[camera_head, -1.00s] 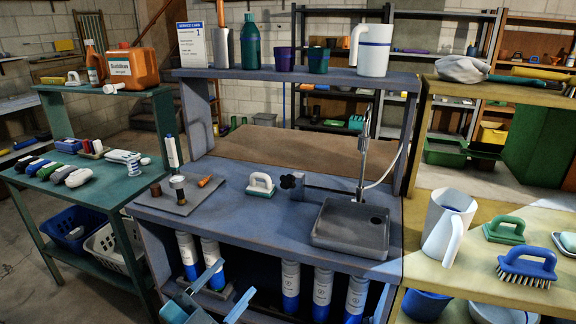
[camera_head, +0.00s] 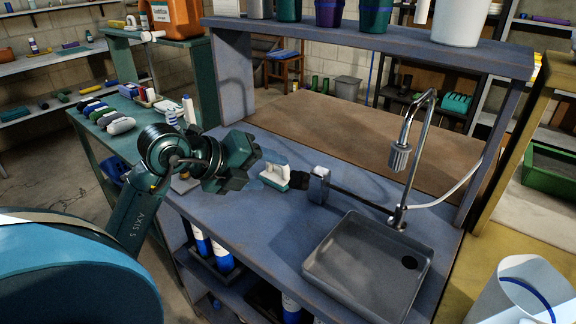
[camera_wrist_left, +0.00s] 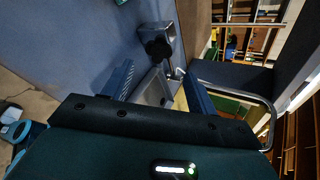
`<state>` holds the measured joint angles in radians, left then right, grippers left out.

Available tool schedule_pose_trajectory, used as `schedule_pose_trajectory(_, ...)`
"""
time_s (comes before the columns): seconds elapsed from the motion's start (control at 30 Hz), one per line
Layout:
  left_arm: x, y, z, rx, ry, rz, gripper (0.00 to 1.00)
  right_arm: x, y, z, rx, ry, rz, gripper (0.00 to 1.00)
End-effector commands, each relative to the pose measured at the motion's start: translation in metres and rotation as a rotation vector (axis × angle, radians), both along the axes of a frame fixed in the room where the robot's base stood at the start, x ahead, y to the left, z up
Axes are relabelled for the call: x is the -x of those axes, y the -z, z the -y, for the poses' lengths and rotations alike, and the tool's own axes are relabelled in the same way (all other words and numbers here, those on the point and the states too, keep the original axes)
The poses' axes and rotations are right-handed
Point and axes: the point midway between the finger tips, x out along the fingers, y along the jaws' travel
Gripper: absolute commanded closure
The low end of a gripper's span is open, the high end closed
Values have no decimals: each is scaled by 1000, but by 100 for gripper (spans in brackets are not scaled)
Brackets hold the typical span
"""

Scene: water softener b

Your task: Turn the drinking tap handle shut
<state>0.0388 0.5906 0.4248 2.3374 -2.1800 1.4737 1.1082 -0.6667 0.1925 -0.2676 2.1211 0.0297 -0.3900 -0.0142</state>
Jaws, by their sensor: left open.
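The black tap handle (camera_head: 300,179) sits at the left end of a grey block (camera_head: 319,185) on the blue-grey counter. A curved chrome faucet (camera_head: 410,150) stands further right, behind the grey sink (camera_head: 368,266). My left gripper (camera_head: 264,178) comes in from the left, above the counter and left of the handle. In the left wrist view my left gripper (camera_wrist_left: 158,84) has its two blue fingers wide apart with nothing between them. There the black handle (camera_wrist_left: 158,48) shows beyond the fingertips, in line with the gap. I see no contact. My right gripper is not in view.
A white-handled scrubber (camera_head: 273,178) stands on the counter close beside my left gripper. A shelf (camera_head: 370,32) with cups crosses above the counter's back. The counter just behind the handle looks clear.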

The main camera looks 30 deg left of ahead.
Motion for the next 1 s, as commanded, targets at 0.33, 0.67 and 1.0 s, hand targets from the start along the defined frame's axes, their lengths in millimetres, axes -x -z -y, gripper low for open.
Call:
schedule_pose_trajectory(0.33,-29,23,9,0,-1,-1,42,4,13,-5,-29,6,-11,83)
schedule_pose_trajectory(0.67,-63,48,22,0,1,-1,42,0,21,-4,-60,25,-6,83)
schedule_pose_trajectory(1.0,-69,50,23,-2,0,-1,62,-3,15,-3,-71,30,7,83)
